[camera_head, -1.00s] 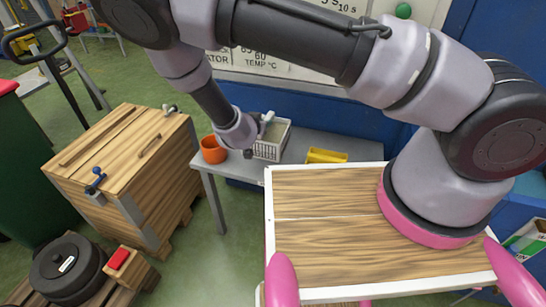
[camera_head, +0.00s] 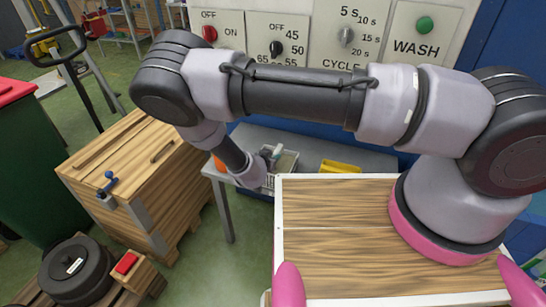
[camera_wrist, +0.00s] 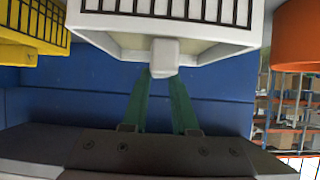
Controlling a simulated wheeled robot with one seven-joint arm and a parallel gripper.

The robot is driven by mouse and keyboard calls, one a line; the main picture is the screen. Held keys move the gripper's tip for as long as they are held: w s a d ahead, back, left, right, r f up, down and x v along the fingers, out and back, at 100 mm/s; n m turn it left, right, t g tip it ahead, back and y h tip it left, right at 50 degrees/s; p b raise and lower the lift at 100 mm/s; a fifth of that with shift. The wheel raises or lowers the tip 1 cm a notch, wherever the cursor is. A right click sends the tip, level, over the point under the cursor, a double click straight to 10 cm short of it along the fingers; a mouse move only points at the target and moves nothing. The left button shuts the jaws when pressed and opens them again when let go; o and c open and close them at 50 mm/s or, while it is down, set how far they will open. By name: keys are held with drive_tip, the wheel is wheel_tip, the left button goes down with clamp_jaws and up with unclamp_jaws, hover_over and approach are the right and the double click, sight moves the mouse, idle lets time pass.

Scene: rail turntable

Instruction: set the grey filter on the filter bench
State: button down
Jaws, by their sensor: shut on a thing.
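The grey filter (camera_head: 287,162), a pale basket-like box with slotted sides, is at the front of the grey bench (camera_head: 374,160), partly hidden by my wrist. In the wrist view the filter (camera_wrist: 205,38) fills the top, and its block-like handle (camera_wrist: 163,57) sits between my green fingertips. My gripper (camera_wrist: 162,76) is shut on that handle. The head view shows the end of my arm beside the filter, but the fingers are hardly visible. I cannot tell whether the filter's base touches the bench top.
A yellow slotted box (camera_head: 340,167) stands on the bench right of the filter. An orange container (camera_head: 219,163) is to its left, mostly hidden by my arm. A wooden crate (camera_head: 130,165) stands left of the bench. A control panel (camera_head: 328,35) is on the wall behind.

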drive_tip(key=c, duration=0.7)
unclamp_jaws()
drive_tip(key=shift+f, duration=0.15)
